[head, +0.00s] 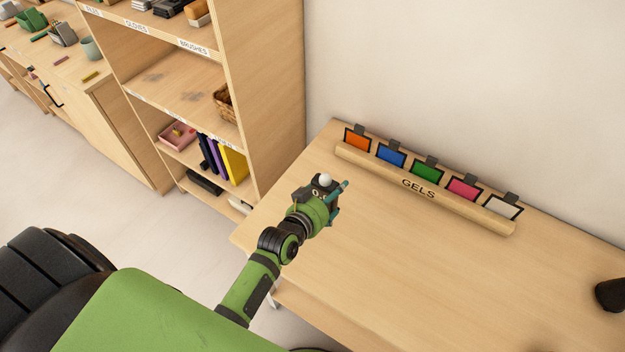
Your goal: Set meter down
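The meter (325,180), a small dark device with a white dome on top, is at the end of my green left arm. My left gripper (337,196), with teal fingertips, appears shut on it. They are above the left part of the wooden table (400,270), near its left edge. The fingers partly hide the meter, and I cannot tell how high it is above the tabletop. My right gripper does not show.
A wooden rack labelled GELS (420,187) holds several coloured gels along the table's back. A dark object (610,295) is at the right edge. The table's middle and front are clear. A shelf unit (262,90) with labelled shelves stands left of the table.

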